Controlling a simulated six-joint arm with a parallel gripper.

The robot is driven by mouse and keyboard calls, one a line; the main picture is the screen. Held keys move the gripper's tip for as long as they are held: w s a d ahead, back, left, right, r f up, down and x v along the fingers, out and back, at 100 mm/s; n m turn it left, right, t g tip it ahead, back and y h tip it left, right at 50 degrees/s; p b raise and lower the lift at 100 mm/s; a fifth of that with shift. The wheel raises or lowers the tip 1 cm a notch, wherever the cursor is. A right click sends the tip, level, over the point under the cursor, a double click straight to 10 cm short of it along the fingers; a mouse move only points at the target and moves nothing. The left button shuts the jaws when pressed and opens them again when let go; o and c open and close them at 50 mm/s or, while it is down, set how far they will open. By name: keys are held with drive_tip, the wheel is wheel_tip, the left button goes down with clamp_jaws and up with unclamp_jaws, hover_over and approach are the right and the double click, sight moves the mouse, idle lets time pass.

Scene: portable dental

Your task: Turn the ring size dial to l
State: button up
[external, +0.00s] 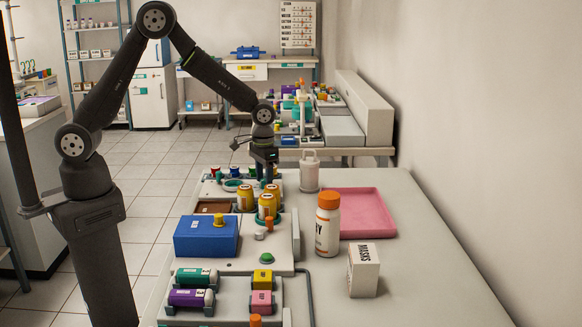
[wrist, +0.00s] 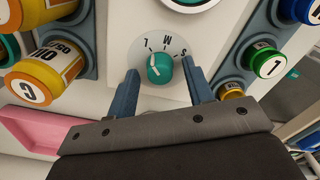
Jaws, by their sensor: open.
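The ring size dial (wrist: 160,68) is a teal round knob on a grey disc marked L, M and S, seen in the wrist view. L is at the disc's upper left, M at the top, S at the upper right. A pale mark shows at the knob's upper left, on the L side; its exact heading is hard to read. My gripper (wrist: 160,72) is open, its two blue-grey fingers apart on either side of the knob. I cannot tell whether either touches it. In the external view my gripper (external: 264,172) points down behind yellow bottles, and I cannot make out the dial.
A blue box (external: 206,240), a white orange-capped bottle (external: 327,225) and a pink tray (external: 367,214) are nearby.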

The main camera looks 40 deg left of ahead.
sight(264, 180)
drive_tip(key=c, duration=1)
drive_tip(key=shift+m, duration=0.7)
drive_tip(key=o, duration=1)
drive_tip(key=shift+r, duration=0.1)
wheel_tip(264, 180, up, 17)
drive_tip(key=shift+r, duration=0.15)
